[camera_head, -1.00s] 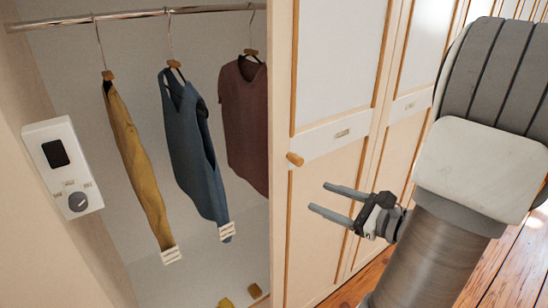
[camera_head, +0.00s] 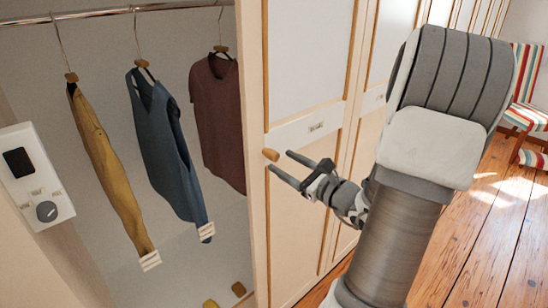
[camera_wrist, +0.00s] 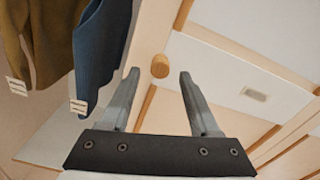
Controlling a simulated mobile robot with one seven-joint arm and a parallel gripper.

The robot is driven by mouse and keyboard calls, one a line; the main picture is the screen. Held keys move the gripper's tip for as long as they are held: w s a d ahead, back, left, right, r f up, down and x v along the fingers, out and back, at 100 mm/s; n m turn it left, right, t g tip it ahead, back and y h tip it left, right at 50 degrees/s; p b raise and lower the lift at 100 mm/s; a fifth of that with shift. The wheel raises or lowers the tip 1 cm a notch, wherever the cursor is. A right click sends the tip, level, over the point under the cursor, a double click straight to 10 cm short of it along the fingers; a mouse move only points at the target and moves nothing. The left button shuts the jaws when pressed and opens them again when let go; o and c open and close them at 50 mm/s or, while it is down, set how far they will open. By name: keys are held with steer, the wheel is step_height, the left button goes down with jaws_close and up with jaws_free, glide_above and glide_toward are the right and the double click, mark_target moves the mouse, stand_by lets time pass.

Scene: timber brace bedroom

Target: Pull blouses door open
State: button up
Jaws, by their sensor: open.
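A pale wardrobe door (camera_head: 304,90) with wood trim stands right of an open hanging compartment. It looks flush with the doors beside it. It has a small label plate (camera_head: 316,127), too small to read, and a round wooden knob (camera_head: 271,154) near its left edge. My gripper (camera_head: 280,162) is open and empty, its two fingers reaching left toward the knob. In the wrist view the knob (camera_wrist: 160,66) appears between the two fingertips, at about their level in the picture. I cannot tell whether either finger touches it.
Yellow (camera_head: 105,165), blue (camera_head: 165,145) and maroon (camera_head: 218,115) garments hang from a rail (camera_head: 100,14) in the open compartment. A white control box (camera_head: 36,178) is on the left wall. A striped chair (camera_head: 527,95) stands far right; the wooden floor (camera_head: 490,230) before it is clear.

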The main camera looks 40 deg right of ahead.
mark_target(277, 159)
steer(key=shift+w+a, duration=0.2)
steer(key=shift+w, duration=2.1)
jaws_close()
